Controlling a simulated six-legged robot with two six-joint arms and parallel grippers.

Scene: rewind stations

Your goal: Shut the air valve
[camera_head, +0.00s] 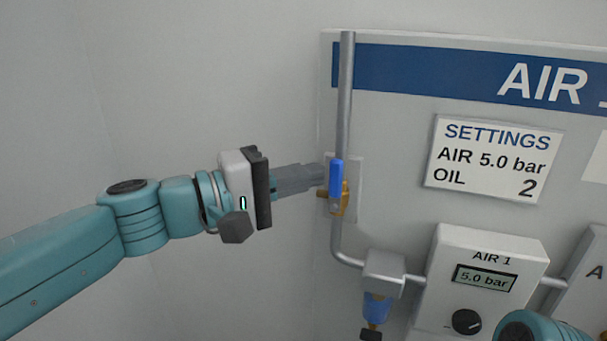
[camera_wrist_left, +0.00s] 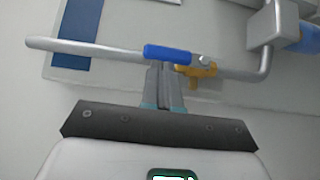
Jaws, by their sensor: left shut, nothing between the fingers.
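The air valve has a blue lever handle (camera_head: 336,179) and a brass body (camera_head: 343,203) on a grey vertical pipe. In the head view the handle stands upright, in line with the pipe. In the left wrist view the blue handle (camera_wrist_left: 168,53) lies along the pipe, and the brass body (camera_wrist_left: 198,71) is to its right. My left gripper (camera_head: 320,174) is shut and empty, its fingertips close to the left side of the handle. The fingertips also show in the left wrist view (camera_wrist_left: 160,68), at the handle; I cannot tell whether they touch it. My right gripper is not in view.
The grey pipe (camera_head: 345,100) runs down the panel's left edge and bends right to a filter with a blue bowl (camera_head: 376,308). The AIR 1 unit (camera_head: 486,262) reads 5.0 bar. A settings card (camera_head: 492,159) hangs above. The wall left of the panel is clear.

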